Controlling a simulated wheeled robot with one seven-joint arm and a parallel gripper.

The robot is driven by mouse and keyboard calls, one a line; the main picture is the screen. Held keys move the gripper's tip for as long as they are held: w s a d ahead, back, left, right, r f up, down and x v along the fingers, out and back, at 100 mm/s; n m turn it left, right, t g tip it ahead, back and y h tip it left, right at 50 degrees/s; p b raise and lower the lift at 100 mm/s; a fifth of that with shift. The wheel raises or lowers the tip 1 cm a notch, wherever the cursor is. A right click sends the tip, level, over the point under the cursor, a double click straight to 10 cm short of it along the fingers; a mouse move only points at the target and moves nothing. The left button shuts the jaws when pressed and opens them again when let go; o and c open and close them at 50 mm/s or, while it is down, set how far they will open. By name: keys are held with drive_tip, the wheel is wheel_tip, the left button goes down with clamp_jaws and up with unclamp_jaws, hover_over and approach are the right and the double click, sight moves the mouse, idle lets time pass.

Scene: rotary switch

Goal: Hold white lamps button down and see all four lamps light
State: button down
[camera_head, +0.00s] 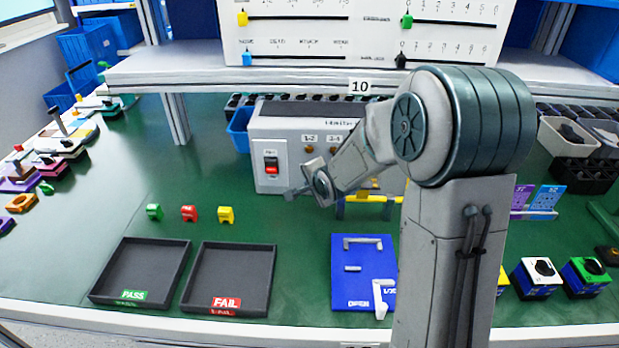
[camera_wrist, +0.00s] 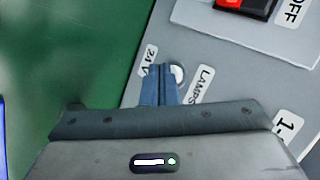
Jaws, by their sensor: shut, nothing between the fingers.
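A light grey tester box (camera_head: 268,130) stands at the back middle of the bench, with a red rocker switch (camera_head: 271,165) on its front. In the wrist view the white lamps button (camera_wrist: 178,72) sits between the "24V" and "LAMPS" labels. My gripper (camera_wrist: 160,70) is shut and empty. Its fingertips cover the left part of the button; I cannot tell whether they press it. In the head view my gripper (camera_head: 290,194) is at the box's lower front. Small brownish round parts (camera_head: 309,149) show under the labels "1-2" and "3-4", none clearly glowing. My arm hides the box's right side.
Dark PASS (camera_head: 106,296) and FAIL (camera_head: 205,309) trays lie at the front left, with small green, red and yellow blocks (camera_head: 189,213) behind them. A blue board (camera_head: 345,285) lies front middle. A shelf edge (camera_head: 215,77) runs above the box.

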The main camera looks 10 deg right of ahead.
drive_tip(key=shift+w, duration=0.45)
idle(2.4)
drive_tip(key=shift+s, duration=0.1)
idle(1.7)
drive_tip(key=shift+s+a, duration=0.1)
drive_tip(key=shift+s, duration=0.65)
drive_tip(key=shift+s, duration=0.1)
drive_tip(key=shift+s+a, duration=0.2)
drive_tip(key=shift+s, duration=1)
drive_tip(key=shift+s+a, duration=0.2)
drive_tip(key=shift+s, duration=1)
